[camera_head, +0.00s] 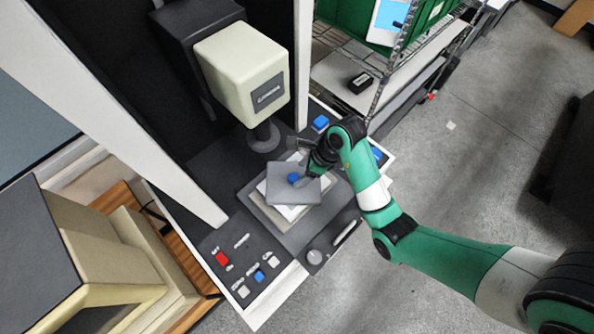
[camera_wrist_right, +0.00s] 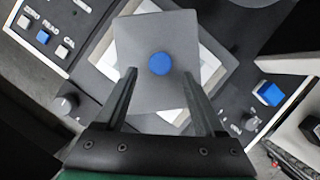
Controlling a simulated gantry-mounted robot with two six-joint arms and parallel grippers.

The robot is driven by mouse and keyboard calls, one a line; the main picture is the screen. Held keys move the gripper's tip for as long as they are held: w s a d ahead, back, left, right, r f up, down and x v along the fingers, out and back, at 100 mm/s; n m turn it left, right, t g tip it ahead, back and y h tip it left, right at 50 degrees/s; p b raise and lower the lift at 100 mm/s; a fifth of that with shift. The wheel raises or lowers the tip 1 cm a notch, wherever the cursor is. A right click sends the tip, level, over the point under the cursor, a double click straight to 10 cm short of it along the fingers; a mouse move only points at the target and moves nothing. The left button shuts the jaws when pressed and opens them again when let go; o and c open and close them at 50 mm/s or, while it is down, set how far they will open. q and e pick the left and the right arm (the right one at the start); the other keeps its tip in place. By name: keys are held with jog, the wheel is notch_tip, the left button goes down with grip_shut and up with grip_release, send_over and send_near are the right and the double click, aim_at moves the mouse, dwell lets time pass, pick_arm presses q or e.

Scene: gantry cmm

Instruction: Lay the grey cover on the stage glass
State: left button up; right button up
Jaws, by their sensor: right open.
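The grey cover (camera_head: 283,192), a flat plate with a blue knob (camera_head: 294,177), lies over the stage glass (camera_head: 291,213), hiding most of it. The wrist view shows the cover (camera_wrist_right: 150,95) turned relative to the grey stage frame (camera_wrist_right: 225,66), with pale strips of the glass showing at its sides. I cannot tell whether it rests fully flat. My right gripper (camera_head: 307,175) is open at the knob. In the wrist view its fingertips (camera_wrist_right: 159,74) are spread on either side, with the knob (camera_wrist_right: 160,63) just beyond them; neither finger visibly touches it. My left gripper is out of view.
The cream measuring head (camera_head: 240,72) with its dark lens (camera_head: 264,137) hangs just behind the stage. A control panel with a red button (camera_head: 222,259) is at the front left. White uprights flank the machine. A wire shelf (camera_head: 370,70) stands at the back right.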

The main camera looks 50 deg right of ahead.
jog(key=p+v, duration=0.5)
jog(key=v, duration=0.3)
